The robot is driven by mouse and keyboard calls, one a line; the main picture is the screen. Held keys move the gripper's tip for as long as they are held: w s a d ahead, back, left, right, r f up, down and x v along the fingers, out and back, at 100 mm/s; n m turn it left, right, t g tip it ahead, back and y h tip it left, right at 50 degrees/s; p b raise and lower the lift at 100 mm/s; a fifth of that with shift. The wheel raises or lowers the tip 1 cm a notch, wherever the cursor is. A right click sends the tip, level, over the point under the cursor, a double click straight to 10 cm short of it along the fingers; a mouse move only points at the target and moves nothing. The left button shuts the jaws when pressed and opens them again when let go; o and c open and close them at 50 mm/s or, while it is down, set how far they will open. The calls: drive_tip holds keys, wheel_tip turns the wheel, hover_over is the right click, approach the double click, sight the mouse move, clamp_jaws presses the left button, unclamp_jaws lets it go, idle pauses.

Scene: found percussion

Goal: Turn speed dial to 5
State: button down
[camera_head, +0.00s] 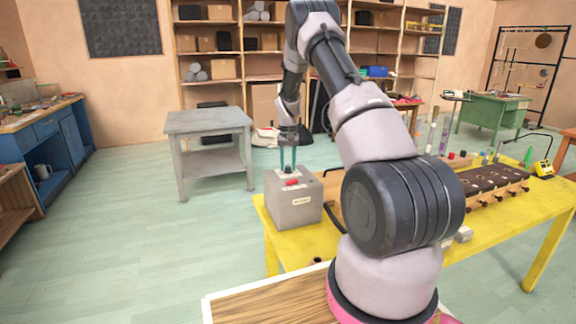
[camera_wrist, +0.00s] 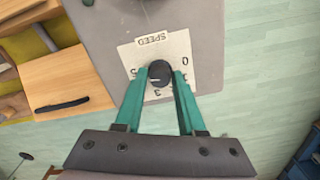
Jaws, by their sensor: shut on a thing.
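The speed dial (camera_wrist: 159,72) is a small black round knob with a pale mark on it. It sits on a white scale plate (camera_wrist: 178,46) lettered SPEED, upside down in the wrist view, with 0 at the right, 3 at the bottom and 5 at the left. Exactly which number the mark points at is hard to tell. My gripper (camera_wrist: 160,76) has its two teal fingers closed on either side of the knob. In the head view my gripper (camera_head: 288,161) points down onto the top of the grey box (camera_head: 290,215), where the fingers hide the dial.
A red part (camera_head: 291,183) and a front label are on the grey box. The box stands at the left end of a yellow table (camera_head: 310,245). A dark row device (camera_head: 490,184) lies on its right side. A grey side table (camera_head: 209,122) stands behind; open floor lies left.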

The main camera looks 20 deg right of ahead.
sight(288, 167)
idle(0.4)
drive_tip(key=c, duration=0.5)
unclamp_jaws()
drive_tip(key=shift+r, duration=0.1)
wheel_tip(288, 167, up, 11)
drive_tip(key=shift+f, duration=0.15)
